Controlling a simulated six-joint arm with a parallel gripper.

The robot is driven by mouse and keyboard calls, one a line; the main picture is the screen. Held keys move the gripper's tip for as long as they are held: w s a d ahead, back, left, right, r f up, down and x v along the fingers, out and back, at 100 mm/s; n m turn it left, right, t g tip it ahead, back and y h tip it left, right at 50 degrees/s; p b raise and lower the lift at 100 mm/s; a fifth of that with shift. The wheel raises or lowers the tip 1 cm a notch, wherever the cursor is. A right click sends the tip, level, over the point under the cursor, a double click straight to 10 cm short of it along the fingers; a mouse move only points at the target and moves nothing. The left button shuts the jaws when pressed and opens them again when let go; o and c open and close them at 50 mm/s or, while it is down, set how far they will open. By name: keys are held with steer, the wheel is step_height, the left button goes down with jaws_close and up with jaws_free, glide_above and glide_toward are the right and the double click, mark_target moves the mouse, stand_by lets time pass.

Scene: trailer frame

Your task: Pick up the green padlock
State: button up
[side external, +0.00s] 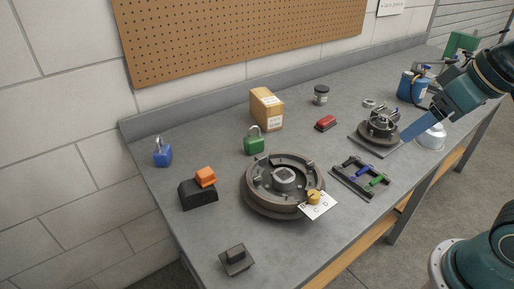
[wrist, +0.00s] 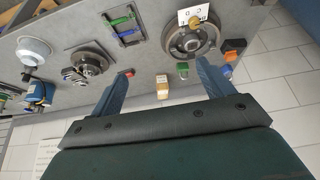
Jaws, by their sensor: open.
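The green padlock (side external: 254,146) stands on the grey bench, shackle up, between the cardboard box and the round brake drum. In the wrist view the green padlock (wrist: 182,70) shows beyond the fingers, just left of the right fingertip. My gripper (wrist: 163,68) is open, with nothing between its fingers. In the side view my gripper (side external: 407,134) is at the right end of the bench, well apart from the padlock, and its fingers overlap in that view. A blue padlock (side external: 162,157) stands at the bench's left end, and it also shows in the wrist view (wrist: 227,71).
The cardboard box (side external: 266,111) stands behind the green padlock. The brake drum (side external: 248,199) with a yellow piece and white card lies in front. An orange block on a black wedge (side external: 198,195) is to the left, and a red block (side external: 326,123) to the right.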

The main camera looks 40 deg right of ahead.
steer(key=w+a+r, duration=0.1)
steer(key=w, duration=1.1)
steer(key=m+g, duration=0.1)
steer(key=m, duration=0.1)
glide_above(255, 139)
steer(key=s+a, duration=0.1)
steer(key=s, duration=0.4)
step_height(255, 139, down, 16)
steer(key=shift+h, duration=0.4)
steer(key=shift+x, duration=4.2)
steer(key=shift+w+a, duration=0.1)
steer(key=shift+w, duration=0.05)
steer(key=shift+x, duration=2.55)
steer(key=shift+r, duration=0.1)
steer(key=c, duration=1.4)
steer(key=shift+o, duration=0.2)
